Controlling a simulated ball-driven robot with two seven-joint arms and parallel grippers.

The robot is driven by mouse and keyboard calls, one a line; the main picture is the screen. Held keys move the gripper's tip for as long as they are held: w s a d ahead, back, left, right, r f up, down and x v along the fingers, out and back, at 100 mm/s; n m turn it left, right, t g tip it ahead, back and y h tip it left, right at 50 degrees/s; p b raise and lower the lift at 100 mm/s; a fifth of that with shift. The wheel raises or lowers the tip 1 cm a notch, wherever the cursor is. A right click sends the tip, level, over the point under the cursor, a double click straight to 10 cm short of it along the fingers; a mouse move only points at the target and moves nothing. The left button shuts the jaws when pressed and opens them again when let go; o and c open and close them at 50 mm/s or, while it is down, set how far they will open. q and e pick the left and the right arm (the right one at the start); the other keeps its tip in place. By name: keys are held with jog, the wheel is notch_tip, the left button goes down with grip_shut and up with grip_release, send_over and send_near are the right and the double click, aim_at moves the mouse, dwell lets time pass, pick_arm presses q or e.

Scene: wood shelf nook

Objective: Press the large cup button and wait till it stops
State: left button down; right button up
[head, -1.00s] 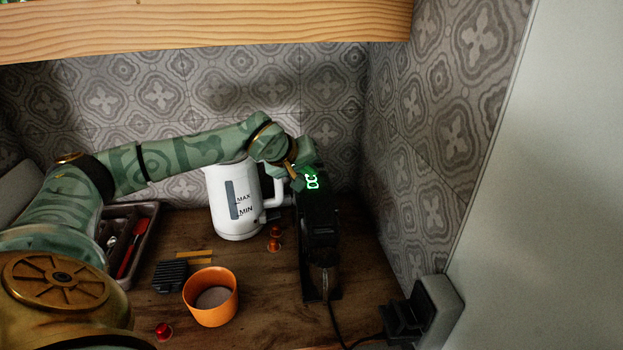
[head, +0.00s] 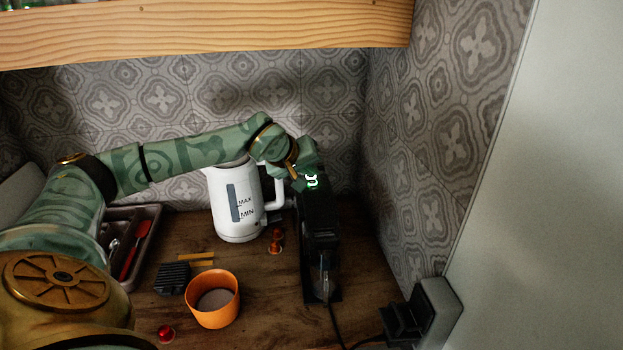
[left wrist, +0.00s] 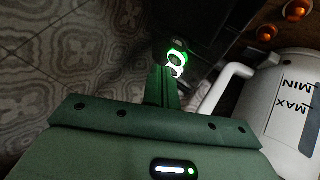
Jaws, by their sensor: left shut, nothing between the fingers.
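The black coffee machine (head: 318,225) stands right of the kettle, with green-white lit button marks (head: 311,181) at its top. The lit rings also show in the left wrist view (left wrist: 176,58). My left gripper (head: 302,184) is at the machine's top, right by the lit marks. In the left wrist view its shut, empty fingers (left wrist: 163,88) end just beside the lit rings. I cannot tell whether the tips touch a button, nor which ring is the large cup button. My right gripper is not in view.
A white kettle (head: 236,205) stands close left of the machine. An orange cup (head: 213,300), a dark ribbed block (head: 172,278), a cutlery tray (head: 150,235) and small red-orange items (head: 276,240) are on the wooden counter. A wooden shelf (head: 210,30) hangs above.

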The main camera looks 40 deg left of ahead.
aim_at(310, 186)
pick_arm(q)
jog(key=shift+r, duration=0.1)
notch_tip(310, 186, up, 5)
jog(key=p, duration=0.4)
dwell(0.3)
dwell(0.9)
